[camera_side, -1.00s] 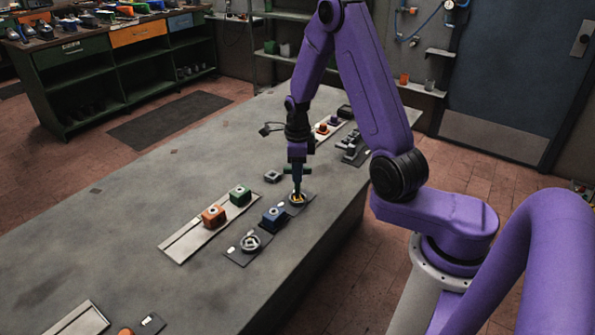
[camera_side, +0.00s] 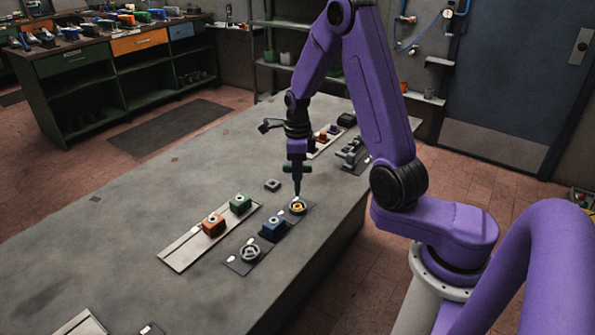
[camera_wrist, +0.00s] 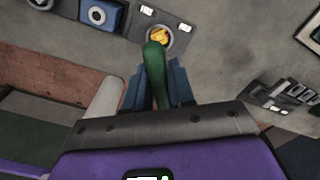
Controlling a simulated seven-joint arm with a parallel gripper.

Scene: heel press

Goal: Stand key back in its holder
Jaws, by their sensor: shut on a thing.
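My gripper (camera_side: 297,178) is shut on a green key (camera_side: 297,188), which hangs upright with its crossbar at the fingers. In the wrist view the key (camera_wrist: 156,62) runs between the blue fingers, its rounded end overlapping the near side of a round grey socket (camera_wrist: 180,45). That socket (camera_side: 304,210) has a yellow centre and sits at the far end of a dark plate (camera_side: 285,228). In the side view the key's lower end is just above the yellow centre. Whether they touch is hard to tell. I cannot tell which fixture is the key's holder.
A blue block (camera_side: 273,230) and a grey ring (camera_side: 250,251) share the dark plate. Orange (camera_side: 213,225) and green (camera_side: 240,204) blocks stand on a pale strip to the left. A small grey block (camera_side: 272,185) lies behind.

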